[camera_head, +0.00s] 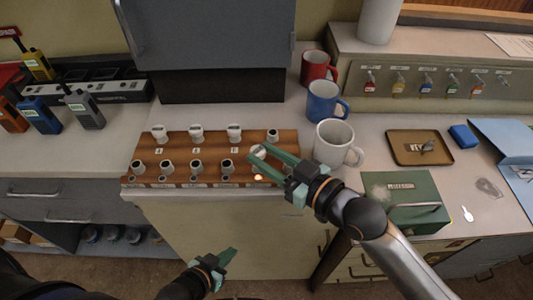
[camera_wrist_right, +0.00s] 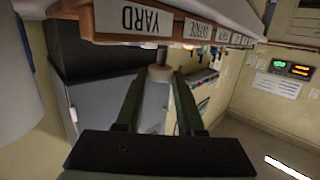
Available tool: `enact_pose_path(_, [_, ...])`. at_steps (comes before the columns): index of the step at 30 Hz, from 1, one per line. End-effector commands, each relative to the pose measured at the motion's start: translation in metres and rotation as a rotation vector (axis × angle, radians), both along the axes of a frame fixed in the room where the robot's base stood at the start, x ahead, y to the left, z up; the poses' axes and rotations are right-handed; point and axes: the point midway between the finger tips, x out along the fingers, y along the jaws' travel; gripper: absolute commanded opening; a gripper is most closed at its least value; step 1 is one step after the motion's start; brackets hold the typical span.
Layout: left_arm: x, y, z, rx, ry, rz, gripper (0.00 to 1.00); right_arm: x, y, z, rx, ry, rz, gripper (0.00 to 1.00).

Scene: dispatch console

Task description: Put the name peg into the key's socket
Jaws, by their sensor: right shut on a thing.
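A wooden peg board (camera_head: 147,152) lies on the counter, with white pegs (camera_head: 196,132) in a back row and more pegs or sockets in a front row. My right gripper (camera_head: 262,159) is over its right end, shut on a pale peg (camera_head: 257,152).
Red (camera_head: 318,67), blue (camera_head: 325,101) and white (camera_head: 334,143) mugs stand right of the board, the white one close to my right gripper. A brown tray (camera_head: 396,158) and a green box (camera_head: 405,198) lie further right. Radios (camera_head: 83,108) stand at the left.

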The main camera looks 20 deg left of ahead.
Motion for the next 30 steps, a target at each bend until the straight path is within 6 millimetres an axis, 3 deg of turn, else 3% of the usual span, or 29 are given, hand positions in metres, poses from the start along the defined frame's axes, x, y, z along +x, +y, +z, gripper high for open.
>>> enact_pose_path(30, [0.0, 0.0, -0.004, 0.0, -0.001, 0.0, 0.0, 0.0, 0.0, -0.011, -0.001, 0.0, 0.0, 0.0])
